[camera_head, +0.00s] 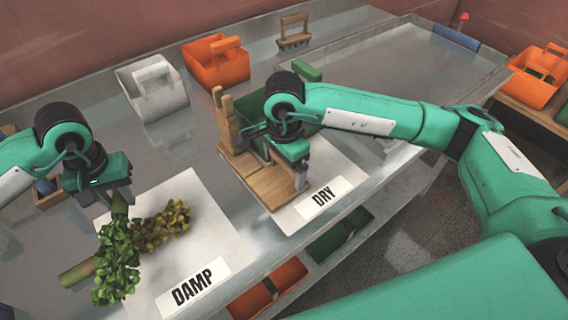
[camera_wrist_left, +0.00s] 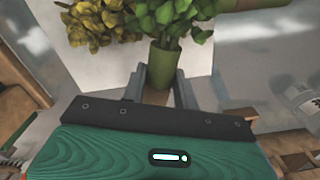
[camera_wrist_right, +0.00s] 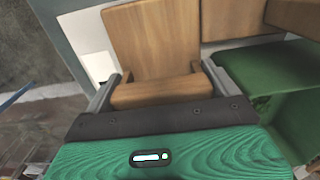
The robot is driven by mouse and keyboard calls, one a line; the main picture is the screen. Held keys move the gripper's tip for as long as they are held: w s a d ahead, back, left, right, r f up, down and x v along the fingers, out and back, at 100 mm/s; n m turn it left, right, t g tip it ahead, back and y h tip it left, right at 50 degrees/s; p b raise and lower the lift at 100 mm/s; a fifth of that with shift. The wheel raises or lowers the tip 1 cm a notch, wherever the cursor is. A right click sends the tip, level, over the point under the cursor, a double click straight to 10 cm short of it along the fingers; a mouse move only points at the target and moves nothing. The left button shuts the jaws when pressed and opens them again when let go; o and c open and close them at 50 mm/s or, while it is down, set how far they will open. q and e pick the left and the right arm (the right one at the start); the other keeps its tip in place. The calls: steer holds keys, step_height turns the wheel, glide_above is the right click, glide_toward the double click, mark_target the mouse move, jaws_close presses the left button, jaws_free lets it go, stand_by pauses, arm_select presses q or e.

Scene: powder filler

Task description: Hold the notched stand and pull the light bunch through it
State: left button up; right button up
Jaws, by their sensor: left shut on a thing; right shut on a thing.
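The wooden notched stand (camera_head: 262,182) is on the table on the white DRY mat (camera_head: 330,170), with its upright posts (camera_head: 226,118) at the far left. My right gripper (camera_head: 299,178) is shut on the stand's near right end; the wood (camera_wrist_right: 155,40) shows between its fingers in the right wrist view. A green-leafed bunch (camera_head: 117,262) is at the DAMP mat (camera_head: 212,245). My left gripper (camera_head: 121,196) is shut on its green stem (camera_wrist_left: 164,62). A yellowish-olive bunch (camera_head: 168,224) lies crosswise there, its middle hidden by green leaves. I cannot tell which bunch is the light one.
A green bin (camera_head: 255,140) is right behind the stand, partly hidden by my right arm. A white caddy (camera_head: 153,88) and an orange caddy (camera_head: 216,62) stand at the back. Orange (camera_head: 270,288) and green bins (camera_head: 340,236) sit below the table's front edge.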

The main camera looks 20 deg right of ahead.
stand_by(0.6)
arm_select(q)
steer(key=w+d+r+n, duration=1.3)
steer(key=r+n, duration=0.1)
steer(key=n, duration=0.1)
steer(key=s+d+r+n, duration=0.2)
steer(key=d+n, duration=0.5)
steer(key=shift+d+r, duration=0.2)
steer(key=shift+d, duration=0.2)
steer(key=shift+f, duration=3.55)
steer(key=s+a, duration=0.2)
steer(key=a, duration=0.5)
steer(key=s+a, duration=0.3)
steer(key=a, duration=0.4)
steer(key=shift+s+a, duration=0.15)
steer(key=shift+s, duration=0.1)
steer(key=shift+r, duration=0.1)
